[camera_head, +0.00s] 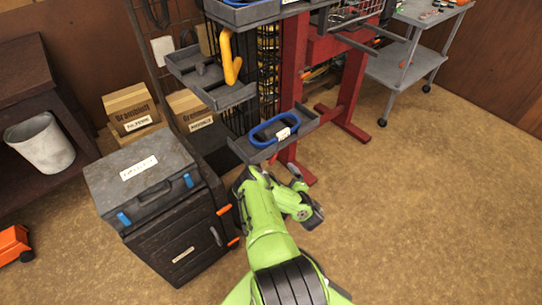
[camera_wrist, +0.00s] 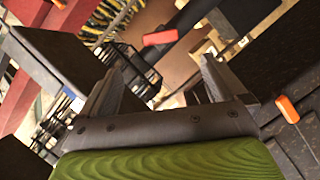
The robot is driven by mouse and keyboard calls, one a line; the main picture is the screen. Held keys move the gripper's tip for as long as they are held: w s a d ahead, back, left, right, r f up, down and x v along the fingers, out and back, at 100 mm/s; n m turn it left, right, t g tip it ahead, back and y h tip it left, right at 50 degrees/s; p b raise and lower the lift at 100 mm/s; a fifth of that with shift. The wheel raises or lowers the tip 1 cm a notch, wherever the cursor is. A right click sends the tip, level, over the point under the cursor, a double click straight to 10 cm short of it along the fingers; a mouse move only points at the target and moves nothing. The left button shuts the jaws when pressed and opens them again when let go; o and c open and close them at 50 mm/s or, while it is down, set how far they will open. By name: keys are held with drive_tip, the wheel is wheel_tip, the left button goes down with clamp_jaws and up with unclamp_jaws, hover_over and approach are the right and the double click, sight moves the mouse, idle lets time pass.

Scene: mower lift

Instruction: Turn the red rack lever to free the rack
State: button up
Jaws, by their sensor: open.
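A short red bar (camera_wrist: 163,36), which looks like the rack lever, shows at the top middle of the wrist view. It lies ahead of my gripper (camera_wrist: 160,68), roughly between and beyond the two fingertips. My gripper is open and empty, its fingers apart from the bar. In the head view I cannot make out the lever; my green arm reaches toward the low part of the rack (camera_head: 300,80) and hides what is behind it. The rack has a red frame, dark trays and black mesh.
A dark cabinet (camera_head: 170,250) with orange handles and a case on top stands left of my arm. A low tray (camera_head: 312,122) holding a blue-rimmed item juts out just above the arm's end. Cardboard boxes (camera_head: 130,108) stand behind. Floor to the right (camera_head: 430,220) is clear.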

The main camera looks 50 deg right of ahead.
sight(274, 159)
drive_tip(key=b+x, duration=0.6)
drive_tip(key=x, duration=0.7)
drive_tip(key=shift+w+d+f, duration=0.1)
drive_tip(key=shift+w+f, duration=0.15)
drive_tip(key=shift+w+d, duration=0.2)
drive_tip(key=shift+w, duration=0.05)
drive_tip(key=shift+r, duration=0.1)
drive_tip(key=c, duration=1)
